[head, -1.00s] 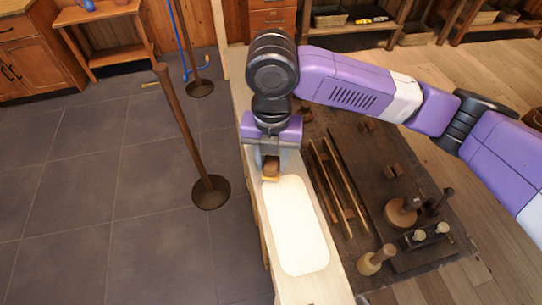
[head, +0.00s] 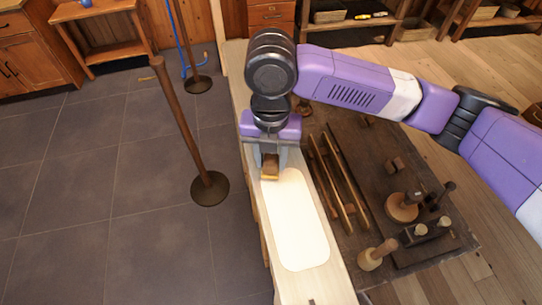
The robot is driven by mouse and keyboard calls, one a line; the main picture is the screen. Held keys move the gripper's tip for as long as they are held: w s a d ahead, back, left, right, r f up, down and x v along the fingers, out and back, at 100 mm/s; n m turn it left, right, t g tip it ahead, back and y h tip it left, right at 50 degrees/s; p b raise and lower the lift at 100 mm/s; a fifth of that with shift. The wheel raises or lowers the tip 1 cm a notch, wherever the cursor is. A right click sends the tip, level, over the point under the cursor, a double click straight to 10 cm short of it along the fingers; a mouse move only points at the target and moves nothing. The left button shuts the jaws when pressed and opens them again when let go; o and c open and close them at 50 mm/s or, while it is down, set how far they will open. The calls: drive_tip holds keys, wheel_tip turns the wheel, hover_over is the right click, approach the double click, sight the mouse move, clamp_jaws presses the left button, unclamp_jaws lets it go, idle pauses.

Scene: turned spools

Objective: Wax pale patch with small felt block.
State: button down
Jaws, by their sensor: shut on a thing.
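The pale patch (head: 298,225) is a rounded, near-white rectangle on a light wooden board (head: 325,285). My gripper (head: 270,168) points down at the patch's far end, in the head view. It is shut on a small brown felt block (head: 270,173) with a lighter lower edge. The block is at the far left corner of the patch; whether it touches the surface I cannot tell. The jaws hide part of the block's sides.
Right of the board is a dark bench top with a slatted wooden rack (head: 338,185), a mallet (head: 377,255), a round-based wooden tool (head: 402,207) and a plane (head: 427,233). A dark post (head: 185,135) stands on the tiled floor at left. The patch's near part is clear.

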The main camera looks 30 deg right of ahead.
drive_tip(key=shift+f+b, duration=0.65)
drive_tip(key=shift+f, duration=0.3)
